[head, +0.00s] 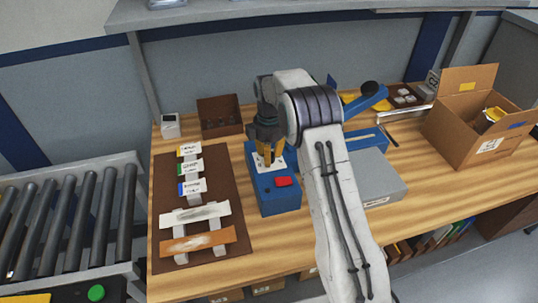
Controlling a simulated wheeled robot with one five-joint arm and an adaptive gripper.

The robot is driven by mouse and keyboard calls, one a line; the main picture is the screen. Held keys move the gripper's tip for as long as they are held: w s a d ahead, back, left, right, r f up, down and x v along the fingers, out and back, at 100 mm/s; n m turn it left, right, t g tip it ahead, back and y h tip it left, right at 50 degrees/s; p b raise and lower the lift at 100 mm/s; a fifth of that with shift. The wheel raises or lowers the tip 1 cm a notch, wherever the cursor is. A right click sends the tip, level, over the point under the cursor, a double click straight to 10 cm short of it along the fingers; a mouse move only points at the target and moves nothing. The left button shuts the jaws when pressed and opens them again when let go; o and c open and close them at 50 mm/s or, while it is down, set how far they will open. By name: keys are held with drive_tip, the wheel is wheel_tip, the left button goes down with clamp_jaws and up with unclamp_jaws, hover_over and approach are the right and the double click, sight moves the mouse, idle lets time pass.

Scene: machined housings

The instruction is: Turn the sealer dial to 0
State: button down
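A blue control box (280,201) with a red button (283,182) stands on the wooden bench, left of my arm. A white plate (261,168) with dark marks is on its top. My gripper (269,160) points down over this plate, its amber fingertips at or just above it. The fingers cover the middle of the plate, so I cannot see a dial knob or its setting. I cannot tell whether the fingers hold anything. A blue lever (368,105) and a blue body (367,141) of a sealer-like device show behind my arm, partly hidden.
A brown mat (169,247) with labelled strips lies at the left. A brown bin (219,115) and a small white box (170,126) stand behind. A grey block (384,182) and an open carton (463,120) are at the right. A roller conveyor (62,222) is far left.

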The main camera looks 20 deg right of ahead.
drive_tip(key=shift+s+f, duration=0.15)
drive_tip(key=shift+f, duration=0.05)
drive_tip(key=c, duration=0.8)
unclamp_jaws()
drive_tip(key=shift+r, duration=0.15)
drive_tip(key=shift+r, duration=0.1)
wheel_tip(320, 180, up, 12)
idle(0.3)
